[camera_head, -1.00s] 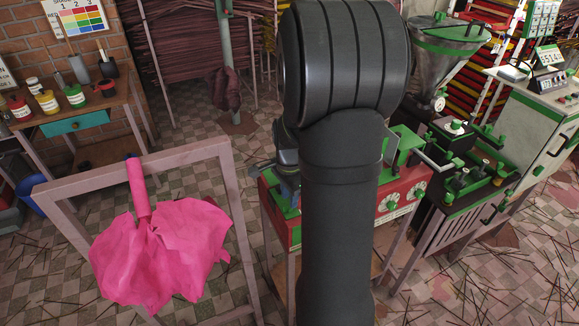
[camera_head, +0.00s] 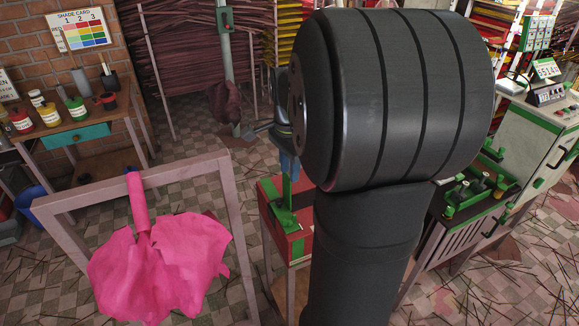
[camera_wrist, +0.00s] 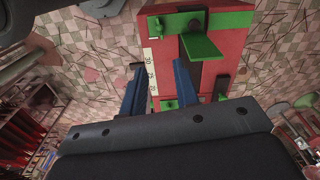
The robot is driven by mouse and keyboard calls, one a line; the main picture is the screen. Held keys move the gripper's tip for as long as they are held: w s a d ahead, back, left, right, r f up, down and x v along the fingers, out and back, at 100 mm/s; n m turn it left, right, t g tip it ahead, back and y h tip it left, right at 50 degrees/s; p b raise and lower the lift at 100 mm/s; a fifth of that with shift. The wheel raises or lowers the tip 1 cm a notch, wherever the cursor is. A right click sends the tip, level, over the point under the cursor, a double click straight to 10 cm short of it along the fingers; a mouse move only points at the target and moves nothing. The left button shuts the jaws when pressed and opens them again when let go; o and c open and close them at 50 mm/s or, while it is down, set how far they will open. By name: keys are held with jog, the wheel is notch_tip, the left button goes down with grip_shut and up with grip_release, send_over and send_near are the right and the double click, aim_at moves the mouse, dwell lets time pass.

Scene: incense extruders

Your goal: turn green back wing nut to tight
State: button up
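The red machine (camera_head: 294,247) with green fittings stands behind my arm, which hides much of it. A green bracket with an upright part (camera_head: 285,215) shows on its top. In the wrist view the red machine (camera_wrist: 225,75) has a green plate (camera_wrist: 202,45), a small green fitting (camera_wrist: 168,104) and a green-and-black fitting (camera_wrist: 221,87). I cannot tell which of these, if any, is the back wing nut. My gripper (camera_wrist: 159,66) has two blue fingers apart with nothing held between them; it also shows above the machine in the head view (camera_head: 287,165).
A pink cloth (camera_head: 160,265) hangs on a frame (camera_head: 236,215) at the left. A bench with paint pots (camera_head: 75,106) stands at the back left. Thin sticks litter the tiled floor.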

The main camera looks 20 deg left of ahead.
jog(key=o, duration=0.5)
jog(key=shift+o, duration=1.4)
jog(key=shift+n, duration=0.4)
jog(key=n, duration=1.7)
send_near(290, 217)
notch_tip(290, 217, down, 9)
jog(key=shift+f, duration=0.1)
